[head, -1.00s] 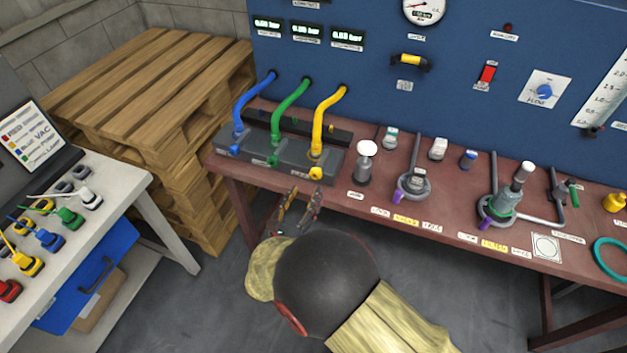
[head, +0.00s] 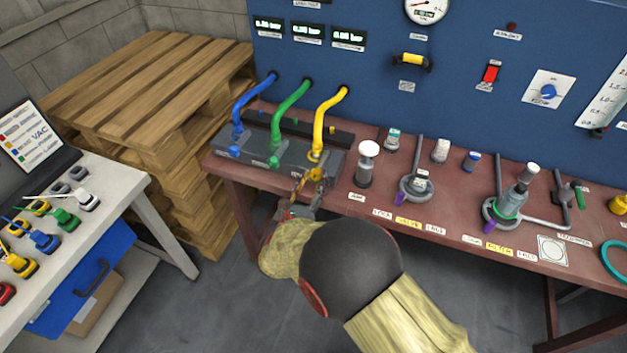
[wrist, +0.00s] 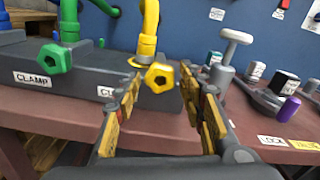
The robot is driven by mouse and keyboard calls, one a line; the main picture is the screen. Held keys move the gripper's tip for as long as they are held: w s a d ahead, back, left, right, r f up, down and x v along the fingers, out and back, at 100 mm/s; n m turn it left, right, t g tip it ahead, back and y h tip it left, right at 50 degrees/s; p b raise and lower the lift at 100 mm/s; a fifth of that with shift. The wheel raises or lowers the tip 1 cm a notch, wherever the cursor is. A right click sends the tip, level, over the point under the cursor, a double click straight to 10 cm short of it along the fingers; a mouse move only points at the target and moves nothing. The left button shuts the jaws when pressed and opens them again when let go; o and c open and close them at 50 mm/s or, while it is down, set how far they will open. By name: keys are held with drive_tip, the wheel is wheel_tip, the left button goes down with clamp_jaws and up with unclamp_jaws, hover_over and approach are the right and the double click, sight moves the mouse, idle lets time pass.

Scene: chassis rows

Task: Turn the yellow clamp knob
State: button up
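The yellow clamp knob (wrist: 159,78) sits on the front of the dark grey clamp block (wrist: 88,77), below the yellow hose (wrist: 149,30). In the wrist view it lies ahead of my gripper (wrist: 160,88), between the two open fingers and near their tips. I cannot tell whether either finger touches it. In the head view my gripper (head: 306,188) is at the front of the block, and its fingers partly cover the yellow knob (head: 316,174).
A green knob (wrist: 56,59) is left of the yellow one. A white-topped pump handle (wrist: 228,52) stands close on the right. The red-brown bench edge (wrist: 50,119) runs below the block. A white side table (head: 115,185) is at the left.

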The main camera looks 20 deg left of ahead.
drive_tip(key=c, duration=0.8)
drive_tip(key=shift+c, duration=0.2)
drive_tip(key=shift+m, duration=0.3)
drive_tip(key=m+b, duration=0.1)
drive_tip(key=m, duration=0.2)
drive_tip(key=shift+m+b, duration=0.3)
drive_tip(key=m+b, duration=0.1)
drive_tip(key=m, duration=0.2)
drive_tip(key=shift+m, duration=0.3)
drive_tip(key=m, duration=0.4)
drive_tip(key=shift+m, duration=0.3)
drive_tip(key=m, duration=0.4)
